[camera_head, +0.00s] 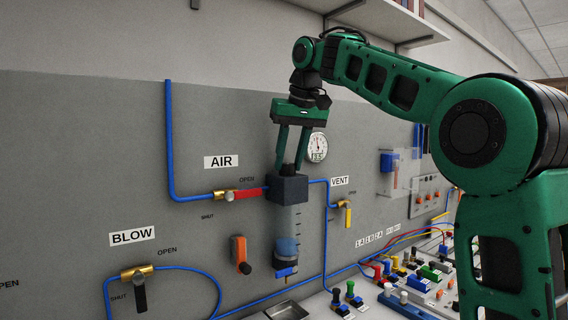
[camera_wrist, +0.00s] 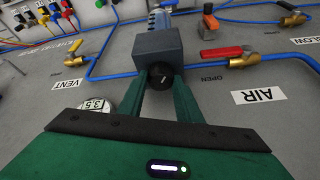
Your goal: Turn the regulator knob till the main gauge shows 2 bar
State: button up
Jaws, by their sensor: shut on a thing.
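The dark regulator block (camera_head: 288,188) is on the wall panel above a clear bowl, and it also shows in the wrist view (camera_wrist: 157,47). Its black knob (camera_wrist: 162,78) is on the block's top, between my fingers. My gripper (camera_head: 290,168) comes from above and is shut on the knob; its green fingers show on both sides of it in the wrist view (camera_wrist: 161,82). The round white main gauge (camera_head: 316,147) is just right of my gripper. Its small digits seem to read 3.5, though they are small; in the wrist view the gauge (camera_wrist: 96,106) is partly covered by my gripper.
The red AIR valve handle (camera_head: 244,195) lies along the pipe left of the block. The yellow VENT handle (camera_head: 348,217) hangs down at the right. An orange handle (camera_head: 240,252) is below left. A bench with several coloured fittings (camera_head: 400,275) is lower right.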

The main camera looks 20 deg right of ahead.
jog(key=shift+d+f+n+y, duration=0.1)
jog(key=shift+f+n+y, duration=0.2)
jog(key=shift+n, duration=0.6)
jog(key=shift+n+g+y, duration=0.3)
jog(key=shift+n+g, duration=0.1)
jog(key=shift+n, duration=0.4)
jog(key=shift+w+r+n+y, duration=0.1)
jog(key=shift+n+y, duration=0.3)
jog(key=shift+n, duration=0.8)
jog(key=o, duration=1)
jog(key=shift+w, duration=0.1)
jog(key=shift+o, duration=0.2)
jog(key=shift+r, duration=0.1)
